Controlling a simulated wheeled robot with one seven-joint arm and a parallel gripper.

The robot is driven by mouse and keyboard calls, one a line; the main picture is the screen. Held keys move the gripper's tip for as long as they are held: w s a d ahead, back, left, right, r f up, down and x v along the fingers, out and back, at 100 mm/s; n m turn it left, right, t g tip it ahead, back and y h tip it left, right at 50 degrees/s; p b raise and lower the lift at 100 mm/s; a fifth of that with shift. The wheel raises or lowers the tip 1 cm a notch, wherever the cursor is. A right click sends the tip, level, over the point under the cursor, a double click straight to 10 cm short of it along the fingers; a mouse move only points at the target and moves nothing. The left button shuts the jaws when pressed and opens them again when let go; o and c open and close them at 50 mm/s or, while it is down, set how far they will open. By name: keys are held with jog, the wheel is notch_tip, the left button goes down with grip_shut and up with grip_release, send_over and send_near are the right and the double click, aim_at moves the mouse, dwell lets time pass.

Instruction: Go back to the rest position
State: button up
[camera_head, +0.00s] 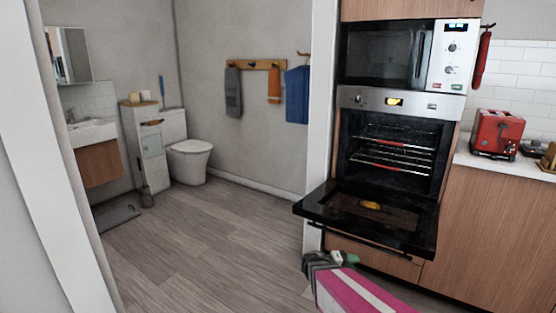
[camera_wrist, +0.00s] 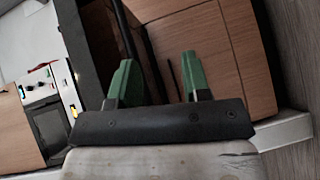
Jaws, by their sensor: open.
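My gripper (camera_head: 338,258) is at the bottom of the head view, in front of the lowered oven door (camera_head: 320,207). In the wrist view its two green fingers (camera_wrist: 160,82) stand apart with nothing between them, so it is open and empty. The oven (camera_head: 395,150) stands open with its door folded down flat. A small yellow item (camera_head: 370,205) lies on the door. My pink and white arm link fills the bottom right of the head view.
A microwave (camera_head: 385,55) sits above the oven. A red toaster (camera_head: 497,132) stands on the white counter at right. Wooden cabinets (camera_head: 490,235) are close on the right. The grey wood floor (camera_head: 215,235) at left is clear towards the toilet (camera_head: 190,160).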

jog(key=s+a+r+g+y, duration=0.2)
jog(key=s+a+y, duration=0.4)
jog(key=a+y, duration=0.4)
jog(key=y, duration=0.6)
jog(key=shift+s+a+r+m+g, duration=0.25)
jog(key=shift+a+r+m+g, duration=0.05)
jog(key=shift+a+r, duration=0.1)
